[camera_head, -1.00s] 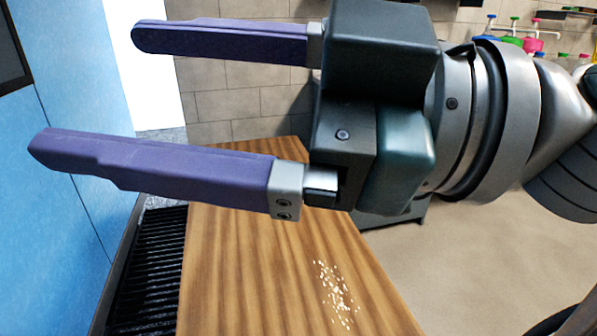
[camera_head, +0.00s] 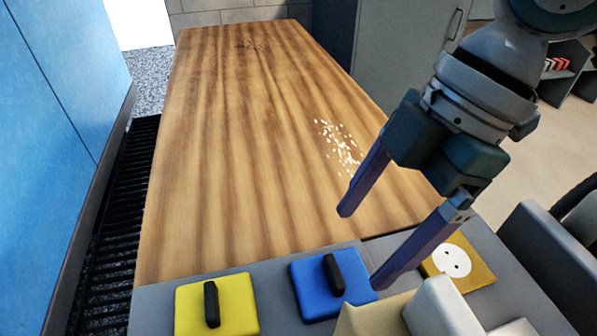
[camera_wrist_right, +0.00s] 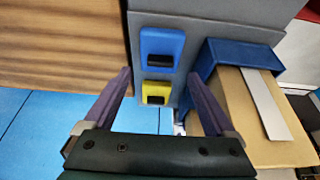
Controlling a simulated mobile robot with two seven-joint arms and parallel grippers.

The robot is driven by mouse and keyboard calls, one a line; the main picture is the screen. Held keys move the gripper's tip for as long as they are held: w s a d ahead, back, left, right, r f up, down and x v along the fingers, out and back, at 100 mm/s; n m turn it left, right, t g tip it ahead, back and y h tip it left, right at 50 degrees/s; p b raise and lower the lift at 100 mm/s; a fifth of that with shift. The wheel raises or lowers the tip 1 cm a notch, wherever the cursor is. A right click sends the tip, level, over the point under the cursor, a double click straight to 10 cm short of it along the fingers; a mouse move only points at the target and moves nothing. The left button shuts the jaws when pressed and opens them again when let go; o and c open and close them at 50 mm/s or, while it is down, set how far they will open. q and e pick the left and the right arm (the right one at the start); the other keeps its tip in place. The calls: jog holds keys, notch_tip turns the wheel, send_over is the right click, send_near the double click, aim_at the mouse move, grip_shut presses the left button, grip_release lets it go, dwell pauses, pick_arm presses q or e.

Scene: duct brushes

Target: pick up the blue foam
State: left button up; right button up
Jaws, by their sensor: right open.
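The blue foam (camera_head: 311,297) is a square pad with a black handle on top. It lies on the grey surface at the near end of the wooden table in the head view, and shows at the upper middle of the right wrist view (camera_wrist_right: 163,42). My right gripper (camera_head: 362,248) has purple fingers, spread wide and empty. It is above and to the right of the blue foam in the head view. In the right wrist view the fingers (camera_wrist_right: 159,75) point towards the blue foam, which is apart from them. My left gripper is not in view.
A yellow foam (camera_head: 235,310) with a black handle lies left of the blue one. A yellow piece with a white face (camera_head: 467,258) lies to the right. A tan box (camera_wrist_right: 245,115) stands beside them. White crumbs (camera_head: 340,143) lie on the wooden table (camera_head: 230,130).

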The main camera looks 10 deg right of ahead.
aim_at(336, 269)
jog(key=b+x, duration=0.1)
jog(key=x, duration=0.2)
jog(key=b+x, duration=0.1)
jog(key=x, duration=0.1)
jog(key=shift+a+f, duration=0.25)
jog(key=shift+a, duration=0.1)
jog(key=shift+c, duration=0.9)
grip_shut()
